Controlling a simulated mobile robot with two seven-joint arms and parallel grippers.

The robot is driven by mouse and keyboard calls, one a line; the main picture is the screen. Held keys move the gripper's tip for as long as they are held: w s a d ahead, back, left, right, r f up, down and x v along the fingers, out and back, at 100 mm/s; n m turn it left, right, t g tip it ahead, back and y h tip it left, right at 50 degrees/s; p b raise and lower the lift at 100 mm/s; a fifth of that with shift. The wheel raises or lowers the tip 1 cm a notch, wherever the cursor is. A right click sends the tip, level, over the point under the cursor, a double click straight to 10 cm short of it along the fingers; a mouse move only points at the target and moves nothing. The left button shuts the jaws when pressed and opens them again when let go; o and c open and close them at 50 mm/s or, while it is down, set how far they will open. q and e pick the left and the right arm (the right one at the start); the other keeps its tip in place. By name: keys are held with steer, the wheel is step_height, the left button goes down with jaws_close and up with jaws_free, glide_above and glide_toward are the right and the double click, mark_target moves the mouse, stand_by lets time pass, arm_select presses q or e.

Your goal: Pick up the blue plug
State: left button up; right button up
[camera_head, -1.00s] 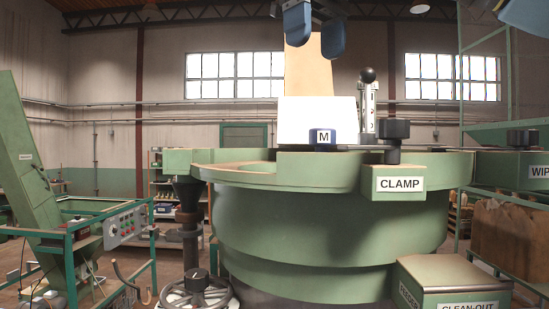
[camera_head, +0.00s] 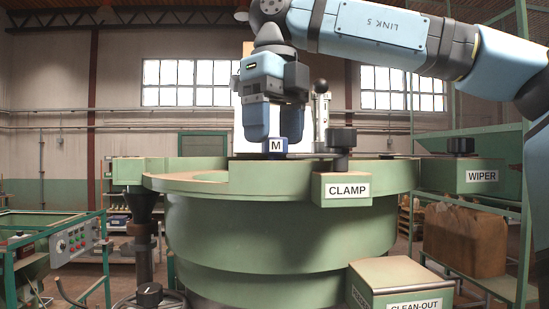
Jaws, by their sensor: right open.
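The blue plug (camera_head: 276,147) is a small dark-blue block with a white M label. It sits at the rim of the big round green hopper (camera_head: 270,225), left of the black clamp knob. My right gripper (camera_head: 274,135) points straight down over the plug, its two blue fingers apart and empty. The fingertips are close to the plug's top and overlap it in the picture; I cannot tell whether they touch it. My left gripper is not in view.
A CLAMP block (camera_head: 347,190) with its black knob (camera_head: 341,138) stands close on the right. Behind are a lever with a black ball (camera_head: 320,87) and a white panel. A WIPER block (camera_head: 482,177) and CLEAN-OUT box (camera_head: 402,275) are further right.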

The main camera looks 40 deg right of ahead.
steer(key=shift+w+d+f, duration=0.1)
steer(key=shift+d+f, duration=0.1)
steer(key=shift+f, duration=0.75)
steer(key=shift+a, duration=0.2)
steer(key=c, duration=1.1)
steer(key=shift+r, duration=0.1)
steer(key=shift+c, duration=0.2)
